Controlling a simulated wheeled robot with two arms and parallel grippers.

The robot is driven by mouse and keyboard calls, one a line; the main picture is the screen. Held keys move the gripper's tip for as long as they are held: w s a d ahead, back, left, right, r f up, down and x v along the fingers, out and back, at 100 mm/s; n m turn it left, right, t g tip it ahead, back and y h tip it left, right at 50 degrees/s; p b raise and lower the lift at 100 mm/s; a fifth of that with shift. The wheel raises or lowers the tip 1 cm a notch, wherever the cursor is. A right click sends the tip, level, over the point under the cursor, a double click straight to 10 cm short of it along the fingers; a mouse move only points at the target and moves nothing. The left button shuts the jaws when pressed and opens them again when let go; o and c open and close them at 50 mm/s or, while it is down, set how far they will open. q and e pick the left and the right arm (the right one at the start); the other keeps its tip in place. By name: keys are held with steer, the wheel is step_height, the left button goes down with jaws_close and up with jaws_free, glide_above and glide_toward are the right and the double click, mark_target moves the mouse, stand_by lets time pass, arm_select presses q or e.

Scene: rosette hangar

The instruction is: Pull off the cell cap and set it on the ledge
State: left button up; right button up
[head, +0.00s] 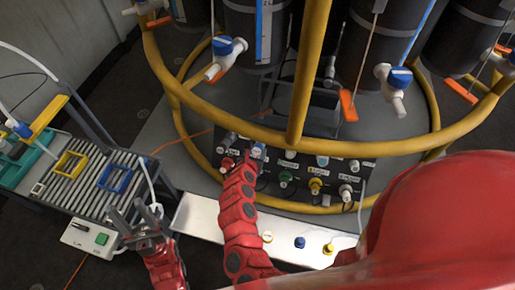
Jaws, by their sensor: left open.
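The black panel (325,196) on the rig's base carries several labelled fittings with coloured caps or knobs; the labels are too small to read, so I cannot tell which is the cell cap. A white ledge (200,218) runs in front of the panel. My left gripper (136,222) is open and empty, left of the ledge and above the front of the slatted bench. My red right arm reaches over the ledge to the panel's left part. My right gripper (256,152) is at the fittings there, small and partly hidden; I cannot tell whether it holds one.
A yellow guard rail (225,128) circles the dark cylinders above the panel. The slatted bench (110,185) is at left, with a control box (90,238).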

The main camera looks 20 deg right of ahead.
mark_target(256, 151)
jaws_close()
steer(key=shift+a, duration=0.1)
steer(key=shift+p+v, duration=0.5)
steer(key=shift+v, duration=1.8)
steer(key=shift+s+a+r, duration=0.2)
steer(key=shift+s+r, duration=0.1)
steer(key=shift+s, duration=0.2)
